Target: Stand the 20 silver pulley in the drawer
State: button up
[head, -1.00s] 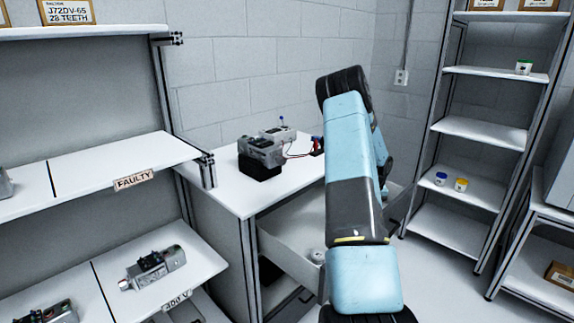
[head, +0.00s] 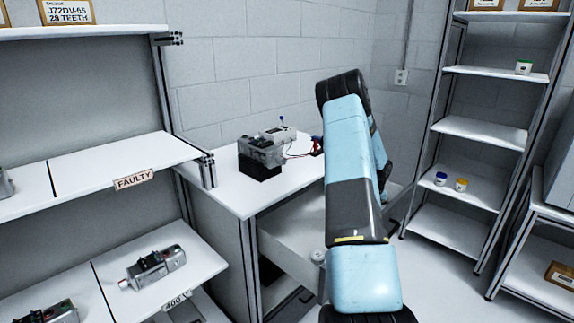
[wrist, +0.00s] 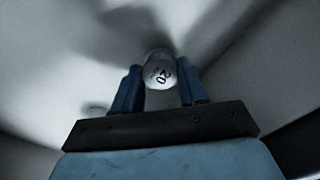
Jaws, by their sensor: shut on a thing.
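The silver pulley (wrist: 158,74), a small cylinder with a dark "20" on its end, is between the blue fingers of my gripper (wrist: 159,68) in the wrist view. The fingers are shut on it, one on each side. The open drawer (head: 286,224) shows under the workbench in the head view, partly covered by my arm. A small silver cylinder (head: 318,257) shows in it beside my arm, apparently upright. My gripper is hidden there. I cannot tell whether the pulley touches the drawer floor.
The workbench (head: 225,185) above the drawer carries a servo unit (head: 262,152) with wires. A shelf with a FAULTY label (head: 134,179) stands at left, with servos on the level below. A rack (head: 480,132) with small jars stands at right. Light drawer surface surrounds the gripper.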

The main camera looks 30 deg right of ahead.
jog(key=shift+f, duration=0.6)
jog(key=o, duration=1.1)
notch_tip(320, 180, up, 14)
jog(key=shift+f, duration=0.15)
